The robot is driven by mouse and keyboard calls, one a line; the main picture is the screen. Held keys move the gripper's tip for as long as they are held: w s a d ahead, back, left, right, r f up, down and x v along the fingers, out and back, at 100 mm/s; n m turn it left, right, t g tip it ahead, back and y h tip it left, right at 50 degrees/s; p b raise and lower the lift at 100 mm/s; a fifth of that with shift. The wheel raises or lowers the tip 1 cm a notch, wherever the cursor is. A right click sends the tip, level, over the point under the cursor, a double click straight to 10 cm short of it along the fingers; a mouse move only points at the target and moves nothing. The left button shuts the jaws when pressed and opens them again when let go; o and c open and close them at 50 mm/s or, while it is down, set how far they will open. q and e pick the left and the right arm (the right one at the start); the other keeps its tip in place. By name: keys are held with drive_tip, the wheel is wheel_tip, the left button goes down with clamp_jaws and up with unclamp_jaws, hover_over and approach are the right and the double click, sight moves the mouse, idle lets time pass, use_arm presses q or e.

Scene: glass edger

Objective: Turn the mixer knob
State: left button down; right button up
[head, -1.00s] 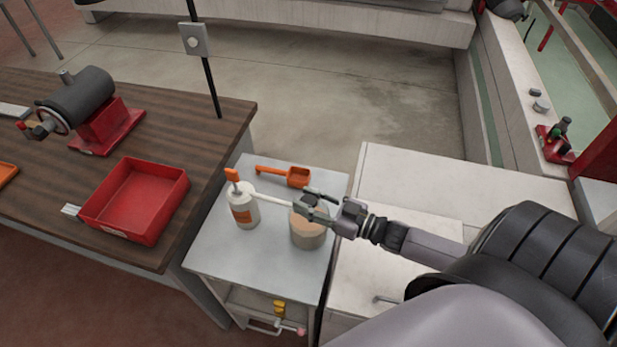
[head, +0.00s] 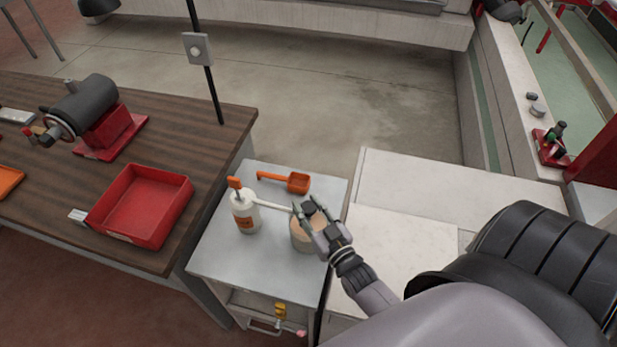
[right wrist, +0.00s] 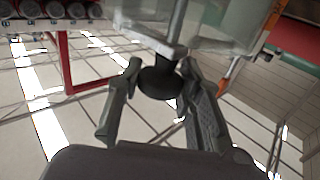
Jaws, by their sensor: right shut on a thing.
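The mixer is a squat round tub (head: 301,236) with a peach-coloured top, standing on the grey metal cabinet top. Its dark knob (head: 309,208) shows above the tub. My right gripper (head: 308,204) reaches in from the lower right, with one finger on each side of the knob, shut on it. In the right wrist view the dark round knob (right wrist: 160,82) sits between the two fingers, with a thin shaft running from it into a clear-looking vessel. The fingers hide part of the tub in the head view. My left gripper is not in view.
A white bottle (head: 245,215) with an orange cap and long spout stands just left of the tub. A red tray (head: 143,205) sits on the wooden bench at left. The white surface (head: 400,250) at right is clear.

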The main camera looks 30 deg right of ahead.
drive_tip(key=shift+r, duration=0.1)
drive_tip(key=o, duration=1.2)
drive_tip(key=shift+c, duration=0.2)
drive_tip(key=s, duration=1.2)
drive_tip(key=shift+a, duration=0.45)
